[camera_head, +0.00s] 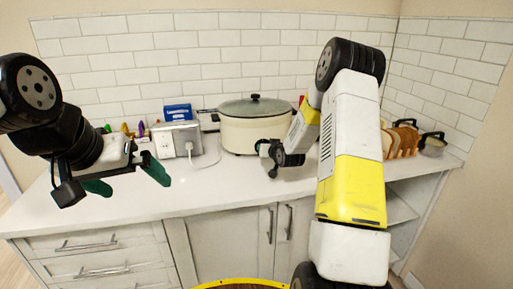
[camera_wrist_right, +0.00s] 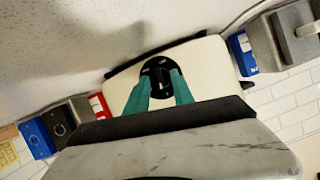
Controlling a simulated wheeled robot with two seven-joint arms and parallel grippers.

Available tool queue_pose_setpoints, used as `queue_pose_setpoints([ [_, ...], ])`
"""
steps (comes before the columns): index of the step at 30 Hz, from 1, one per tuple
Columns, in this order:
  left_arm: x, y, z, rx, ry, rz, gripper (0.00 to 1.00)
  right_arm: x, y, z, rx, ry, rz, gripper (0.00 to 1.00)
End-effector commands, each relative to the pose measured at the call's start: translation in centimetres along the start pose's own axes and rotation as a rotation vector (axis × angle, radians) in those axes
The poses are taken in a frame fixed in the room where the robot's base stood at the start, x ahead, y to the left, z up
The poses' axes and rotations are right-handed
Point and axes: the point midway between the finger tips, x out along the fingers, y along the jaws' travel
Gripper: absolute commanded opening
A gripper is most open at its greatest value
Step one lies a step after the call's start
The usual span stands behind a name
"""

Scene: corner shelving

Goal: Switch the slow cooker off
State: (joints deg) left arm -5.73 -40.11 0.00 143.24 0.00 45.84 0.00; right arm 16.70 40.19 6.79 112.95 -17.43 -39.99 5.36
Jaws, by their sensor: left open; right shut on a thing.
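The slow cooker (camera_head: 245,135) is a cream pot with a grey lid, upright on the white counter against the tiled wall. In the right wrist view its cream side (camera_wrist_right: 205,65) carries a round black knob (camera_wrist_right: 158,66) with white marks. My right gripper (camera_wrist_right: 163,78) is shut on the knob, with a green finger on either side of it. In the head view my right gripper (camera_head: 268,156) is at the cooker's front right, and the arm hides part of the scene there. My left gripper (camera_head: 127,182) is open and empty, over the counter's left front, away from the cooker.
A silver outlet box (camera_head: 177,139) with a plug and white cord stands left of the cooker. A blue box (camera_head: 178,112) is behind it. A rack of bread slices (camera_head: 402,140) and a small pot (camera_head: 432,144) stand at the right. The counter's front middle (camera_head: 215,195) is clear.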

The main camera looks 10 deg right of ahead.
Motion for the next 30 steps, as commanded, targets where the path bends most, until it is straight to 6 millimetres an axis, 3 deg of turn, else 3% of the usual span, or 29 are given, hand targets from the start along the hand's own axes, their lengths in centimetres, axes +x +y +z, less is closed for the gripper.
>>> queue_pose_setpoints([
  [10, 0.00, 0.00, 0.00, 0.000, 0.000, 0.000, 1.00, 0.02, -0.21, 0.10, -0.151, -0.002, 0.061, 0.00],
  [28, 0.00, 0.00, 0.00, 0.000, 0.000, 0.000, 1.00, 0.01, -0.12, 0.12, -0.184, -0.002, 0.077, 0.00],
  [29, 0.00, 0.00, 0.00, 0.000, 0.000, 0.000, 1.00, 0.01, -0.12, 0.13, -0.184, -0.002, 0.077, 0.33],
  [30, 0.00, 0.00, 0.00, 0.000, 0.000, 0.000, 1.00, 0.01, -0.12, 0.13, -0.184, -0.002, 0.077, 0.41],
])
